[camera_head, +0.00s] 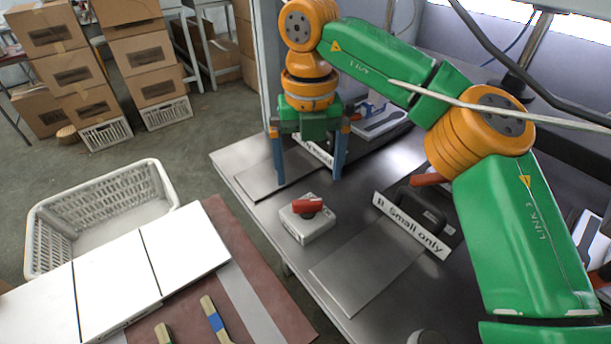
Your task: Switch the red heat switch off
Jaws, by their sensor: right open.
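The red heat switch (308,205) is a red lever on top of a small white-grey box (307,227) that stands on the metal table. The lever lies roughly sideways across the box top. My right gripper (308,181) reaches in from the right, pointing down with its blue fingers spread wide. It is empty and appears beyond the switch in the picture, apart from it. My left gripper is not in view.
A "B. Small only" sign (412,225) and dark press parts stand right of the switch, partly behind my arm. A metal plate (365,272) lies in front. At left are white panels (185,247), wooden handles (215,322) and a white basket (97,205).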

